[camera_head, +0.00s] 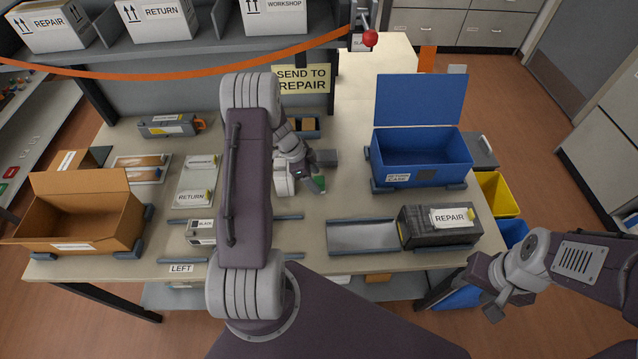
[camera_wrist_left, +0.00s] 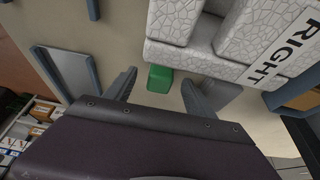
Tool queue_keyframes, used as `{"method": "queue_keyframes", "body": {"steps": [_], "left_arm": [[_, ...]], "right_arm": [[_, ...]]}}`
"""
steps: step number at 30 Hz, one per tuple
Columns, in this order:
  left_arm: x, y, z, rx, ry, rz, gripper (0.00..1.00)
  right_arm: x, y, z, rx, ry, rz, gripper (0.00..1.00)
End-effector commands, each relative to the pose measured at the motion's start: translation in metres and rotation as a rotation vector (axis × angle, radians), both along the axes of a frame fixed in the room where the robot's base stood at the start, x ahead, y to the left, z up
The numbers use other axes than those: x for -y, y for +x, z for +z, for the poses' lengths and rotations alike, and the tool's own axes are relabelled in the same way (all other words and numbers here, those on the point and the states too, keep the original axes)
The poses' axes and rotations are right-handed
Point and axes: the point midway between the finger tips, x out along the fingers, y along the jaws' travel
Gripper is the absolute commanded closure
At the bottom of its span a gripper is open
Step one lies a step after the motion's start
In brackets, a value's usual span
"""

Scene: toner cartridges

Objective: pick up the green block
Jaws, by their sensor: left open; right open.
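The green block (camera_head: 320,184) is a small block near the middle of the table, partly hidden by my left gripper in the head view. In the left wrist view the green block (camera_wrist_left: 160,79) shows between the two fingertips. My left gripper (camera_wrist_left: 159,83) is open, with one finger on each side of the block in that picture. I cannot tell its height over the block or whether a finger touches it. My right gripper (camera_head: 503,302) is open and empty, off the table's front right edge.
A grey block (camera_head: 325,157) lies close behind the green block. A white cracked-pattern piece marked RIGHT (camera_wrist_left: 233,45) is close to it. A metal tray (camera_head: 362,237), dark REPAIR cartridge (camera_head: 428,236) and blue case (camera_head: 412,158) stand right. An open cardboard box (camera_head: 75,222) stands left.

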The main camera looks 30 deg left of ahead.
Motion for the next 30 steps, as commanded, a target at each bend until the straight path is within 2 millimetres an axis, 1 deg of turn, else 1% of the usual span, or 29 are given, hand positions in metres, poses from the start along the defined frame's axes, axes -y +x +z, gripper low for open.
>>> {"method": "queue_keyframes", "body": {"steps": [1, 2, 3, 6, 13, 14, 15, 17, 18, 20, 21, 27, 30], "left_arm": [[0.005, 0.001, -0.005, -0.005, -0.003, -0.004, 0.36], [0.007, 0.003, -0.011, -0.005, -0.003, -0.002, 0.36], [0.009, 0.005, -0.019, -0.004, -0.002, -0.002, 0.36], [0.013, 0.007, -0.030, -0.002, 0.000, -0.002, 0.36], [0.013, 0.008, -0.033, 0.000, 0.000, -0.001, 0.36], [0.013, 0.008, -0.033, 0.000, 0.000, -0.001, 0.42], [0.013, 0.008, -0.033, 0.000, 0.000, -0.001, 0.53], [0.013, 0.008, -0.033, 0.000, 0.000, -0.001, 0.70], [0.013, 0.008, -0.033, 0.000, 0.000, -0.001, 0.81], [0.013, 0.008, -0.033, 0.000, 0.000, -0.001, 0.98], [0.013, 0.008, -0.033, 0.000, 0.000, -0.001, 1.00], [0.013, 0.008, -0.033, 0.000, 0.000, -0.001, 1.00], [0.013, 0.009, -0.029, 0.001, 0.001, -0.001, 1.00]], "right_arm": [[0.000, 0.000, 0.009, 0.000, 0.000, 0.000, 0.53], [0.000, 0.000, 0.011, 0.000, 0.000, 0.000, 0.53], [0.000, 0.000, 0.011, 0.000, 0.000, 0.000, 0.53], [0.000, 0.000, 0.012, 0.000, 0.000, 0.000, 0.53], [0.000, 0.000, 0.011, 0.000, 0.000, 0.000, 0.53], [0.000, 0.000, 0.011, 0.000, 0.000, 0.000, 0.53], [0.000, 0.000, 0.011, 0.000, 0.000, 0.000, 0.53], [0.000, 0.000, 0.011, 0.000, 0.000, 0.000, 0.53], [0.000, 0.000, 0.011, 0.000, 0.000, 0.000, 0.53], [0.000, 0.000, 0.011, 0.000, 0.000, 0.000, 0.53], [0.000, 0.000, 0.011, 0.000, 0.000, 0.000, 0.53], [0.000, 0.000, 0.011, 0.000, 0.000, 0.000, 0.53], [0.000, 0.000, 0.009, 0.000, 0.000, 0.000, 0.53]]}}
